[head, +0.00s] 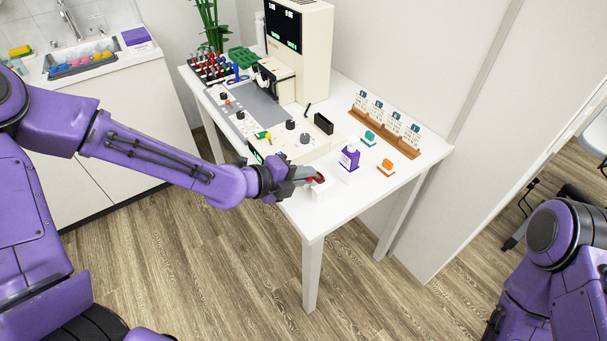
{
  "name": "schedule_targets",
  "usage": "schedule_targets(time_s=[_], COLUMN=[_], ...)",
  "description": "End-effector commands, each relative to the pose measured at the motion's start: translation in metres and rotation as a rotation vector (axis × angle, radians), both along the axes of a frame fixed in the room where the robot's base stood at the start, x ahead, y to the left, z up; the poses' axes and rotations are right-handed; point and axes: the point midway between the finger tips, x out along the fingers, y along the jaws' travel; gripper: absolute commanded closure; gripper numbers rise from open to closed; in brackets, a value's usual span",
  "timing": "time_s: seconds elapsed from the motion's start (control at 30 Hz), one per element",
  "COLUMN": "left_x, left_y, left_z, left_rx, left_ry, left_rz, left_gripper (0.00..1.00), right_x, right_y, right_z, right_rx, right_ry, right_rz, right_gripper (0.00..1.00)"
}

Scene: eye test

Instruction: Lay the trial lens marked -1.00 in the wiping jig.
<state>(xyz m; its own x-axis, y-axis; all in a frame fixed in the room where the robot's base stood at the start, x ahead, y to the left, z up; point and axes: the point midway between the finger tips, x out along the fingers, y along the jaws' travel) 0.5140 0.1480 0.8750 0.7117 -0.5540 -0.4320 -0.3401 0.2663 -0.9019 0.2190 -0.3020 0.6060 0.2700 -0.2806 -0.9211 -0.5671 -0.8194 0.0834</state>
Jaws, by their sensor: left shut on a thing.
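My left gripper (312,179) reaches over the front corner of the white table. It is shut on a small red-rimmed trial lens (320,177), partly hidden by the fingers. Its marking is too small to read. A small white block (323,192), which looks like the wiping jig, stands right under the fingertips. I cannot tell whether the lens touches it. My right gripper is not in view; only part of the right arm shows at the lower right.
A purple-and-white box (348,159), an orange item (386,169) and a teal item (369,138) stand to the right of the block. A wooden card rack (408,146) is behind them. A lens rack (212,67) and a tall cream instrument (316,50) stand farther back.

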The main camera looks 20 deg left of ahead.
Motion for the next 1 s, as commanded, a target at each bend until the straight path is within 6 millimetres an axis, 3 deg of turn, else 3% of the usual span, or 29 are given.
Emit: schedule_targets(time_s=[0.27,0.3,0.4,1.0], left_x=[0.0001,0.0001,0.0000,-0.0041], left_y=[0.0002,0.0003,0.0003,0.0005], left_z=[-0.0033,-0.0032,-0.0031,-0.0097], left_rx=[0.000,0.000,0.000,0.005], left_ry=[0.000,0.000,0.001,0.018], left_rz=[0.001,0.001,0.001,-0.002], left_gripper=[1.00,0.85,0.59,0.59], right_x=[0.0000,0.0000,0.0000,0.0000], right_y=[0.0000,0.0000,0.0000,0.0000], right_z=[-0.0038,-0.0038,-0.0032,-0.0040], right_rx=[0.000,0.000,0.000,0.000], right_ry=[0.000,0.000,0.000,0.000], right_rz=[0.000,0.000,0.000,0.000], right_gripper=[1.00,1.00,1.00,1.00])
